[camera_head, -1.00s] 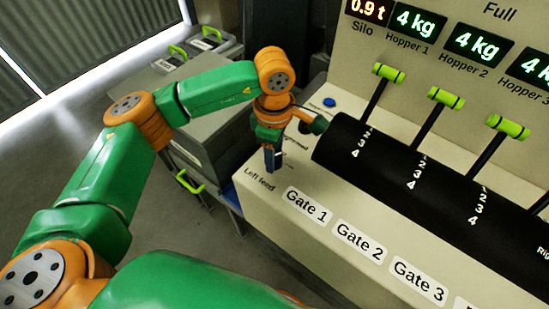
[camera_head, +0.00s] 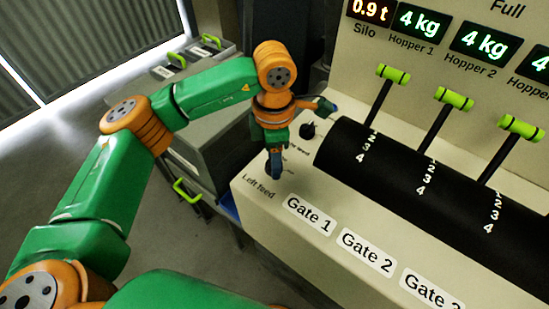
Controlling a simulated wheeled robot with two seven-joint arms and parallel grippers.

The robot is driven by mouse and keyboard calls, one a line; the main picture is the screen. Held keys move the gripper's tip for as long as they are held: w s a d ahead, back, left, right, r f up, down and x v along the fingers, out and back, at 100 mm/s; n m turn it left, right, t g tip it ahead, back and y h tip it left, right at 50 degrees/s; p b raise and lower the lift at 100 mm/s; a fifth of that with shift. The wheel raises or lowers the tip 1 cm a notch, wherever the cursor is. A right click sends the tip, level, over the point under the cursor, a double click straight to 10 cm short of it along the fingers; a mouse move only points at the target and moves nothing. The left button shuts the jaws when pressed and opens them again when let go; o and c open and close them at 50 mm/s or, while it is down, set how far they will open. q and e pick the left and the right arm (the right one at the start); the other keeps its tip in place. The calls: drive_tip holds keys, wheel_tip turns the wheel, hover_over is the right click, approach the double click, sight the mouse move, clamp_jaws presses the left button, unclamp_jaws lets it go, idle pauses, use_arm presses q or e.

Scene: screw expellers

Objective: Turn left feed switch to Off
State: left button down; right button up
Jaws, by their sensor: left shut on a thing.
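The left feed switch sits on the pale control panel (camera_head: 262,207) by the "Left feed" label (camera_head: 258,186). Its knob is hidden behind my fingers, so its setting cannot be read. My left gripper (camera_head: 275,174) points down at that spot, just above the label, and is shut on the switch. Its fingers show almost edge-on. My right gripper is not in view.
A black knob (camera_head: 308,129) stands just right of my left gripper. Green-handled gate levers (camera_head: 393,75) rise from a black drum (camera_head: 400,175) on the right. Grey cases (camera_head: 185,145) with green handles stand left of the panel.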

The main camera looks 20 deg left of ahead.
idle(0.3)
use_arm(q)
drive_tip(key=shift+c, duration=1.7)
unclamp_jaws()
drive_tip(key=shift+r, duration=0.1)
wheel_tip(320, 180, up, 7)
drive_tip(key=shift+f+b, duration=0.1)
drive_tip(key=shift+b, duration=0.35)
